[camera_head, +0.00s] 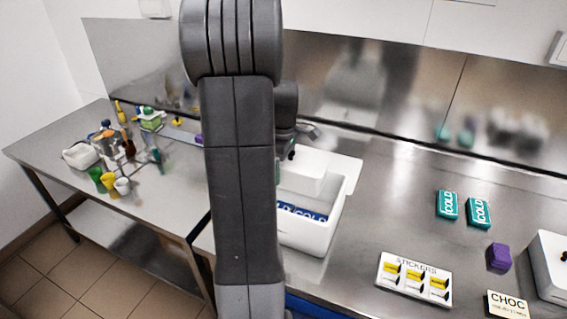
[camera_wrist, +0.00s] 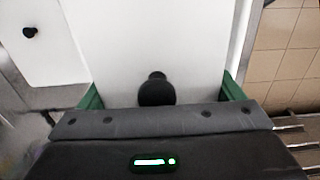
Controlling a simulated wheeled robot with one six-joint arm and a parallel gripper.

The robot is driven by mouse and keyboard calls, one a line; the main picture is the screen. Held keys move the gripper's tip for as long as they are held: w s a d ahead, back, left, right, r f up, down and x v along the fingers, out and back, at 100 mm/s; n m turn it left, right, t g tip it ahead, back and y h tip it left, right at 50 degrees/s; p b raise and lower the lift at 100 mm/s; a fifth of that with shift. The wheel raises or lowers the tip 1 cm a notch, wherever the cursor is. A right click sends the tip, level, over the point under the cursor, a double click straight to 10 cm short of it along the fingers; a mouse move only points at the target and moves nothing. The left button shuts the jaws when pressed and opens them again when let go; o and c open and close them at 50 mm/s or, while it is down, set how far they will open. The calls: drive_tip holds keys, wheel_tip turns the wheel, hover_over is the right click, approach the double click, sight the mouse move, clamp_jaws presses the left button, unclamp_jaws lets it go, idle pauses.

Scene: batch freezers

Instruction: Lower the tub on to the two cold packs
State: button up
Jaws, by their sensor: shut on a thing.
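Blue cold packs (camera_head: 310,215) lie inside an open white box (camera_head: 312,237) in the head view. Their far part is hidden under a white tub (camera_head: 305,175), which is at the box's mouth, above the packs. I cannot tell how wide the gap is. My arm hides the tub's left side and most of my gripper. In the wrist view, the green fingers of my gripper (camera_wrist: 161,95) stand either side of the tub's white surface (camera_wrist: 150,40), shut on it. A black knob (camera_wrist: 157,91) shows between them.
Two teal cold packs (camera_head: 447,205) (camera_head: 479,213) lie on the steel counter at right. A sticker card (camera_head: 413,280), a purple block (camera_head: 498,257) and a CHOC sign (camera_head: 508,304) are in front. A cluttered table (camera_head: 180,205) stands left.

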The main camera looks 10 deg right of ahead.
drive_tip(key=shift+f+b, duration=4.4)
drive_tip(key=shift+f, duration=1.55)
drive_tip(key=shift+f+b, duration=0.35)
drive_tip(key=shift+f, duration=0.2)
drive_tip(key=o, duration=1.3)
drive_tip(key=shift+c, duration=0.2)
drive_tip(key=shift+r+p, duration=6.2)
drive_tip(key=shift+r, duration=1.85)
drive_tip(key=shift+f, duration=0.15)
